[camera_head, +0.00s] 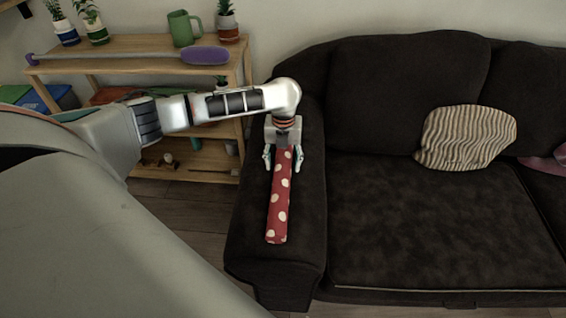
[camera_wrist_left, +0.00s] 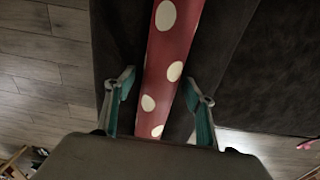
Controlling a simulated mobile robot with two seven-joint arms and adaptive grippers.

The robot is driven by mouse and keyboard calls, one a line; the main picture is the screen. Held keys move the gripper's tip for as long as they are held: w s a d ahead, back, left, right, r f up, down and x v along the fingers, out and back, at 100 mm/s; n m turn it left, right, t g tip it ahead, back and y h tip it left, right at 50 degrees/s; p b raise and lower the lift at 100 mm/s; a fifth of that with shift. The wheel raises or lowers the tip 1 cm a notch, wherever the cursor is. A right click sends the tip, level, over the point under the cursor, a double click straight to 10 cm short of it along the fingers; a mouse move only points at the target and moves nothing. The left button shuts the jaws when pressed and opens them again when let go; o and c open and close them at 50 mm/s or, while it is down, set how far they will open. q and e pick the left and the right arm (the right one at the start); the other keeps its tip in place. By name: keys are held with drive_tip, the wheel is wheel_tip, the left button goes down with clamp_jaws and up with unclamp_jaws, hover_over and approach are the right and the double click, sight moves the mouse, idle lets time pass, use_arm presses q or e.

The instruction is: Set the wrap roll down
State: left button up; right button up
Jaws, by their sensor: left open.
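The wrap roll (camera_head: 279,202) is red with cream dots and lies lengthwise along the sofa's left armrest (camera_head: 245,225). My left gripper (camera_head: 283,160) is above the armrest at the roll's far end, with one finger on each side of the roll. In the left wrist view the roll (camera_wrist_left: 170,70) runs between the two teal-padded fingers of the gripper (camera_wrist_left: 160,100). The fingers are open, with a gap on each side of the roll. The part of the roll under the gripper's palm is hidden. My right gripper is not in view.
The dark sofa (camera_head: 430,225) has a striped cushion (camera_head: 467,138) on it and a bare seat. Wooden floor (camera_head: 185,205) lies left of the armrest.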

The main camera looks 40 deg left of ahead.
sight(283, 160)
use_arm(q)
wheel_tip(283, 160, up, 6)
drive_tip(key=shift+w+r+p, duration=0.1)
drive_tip(key=shift+p, duration=0.95)
wheel_tip(283, 160, up, 6)
drive_tip(key=shift+f+p, duration=0.1)
drive_tip(key=shift+p, duration=0.85)
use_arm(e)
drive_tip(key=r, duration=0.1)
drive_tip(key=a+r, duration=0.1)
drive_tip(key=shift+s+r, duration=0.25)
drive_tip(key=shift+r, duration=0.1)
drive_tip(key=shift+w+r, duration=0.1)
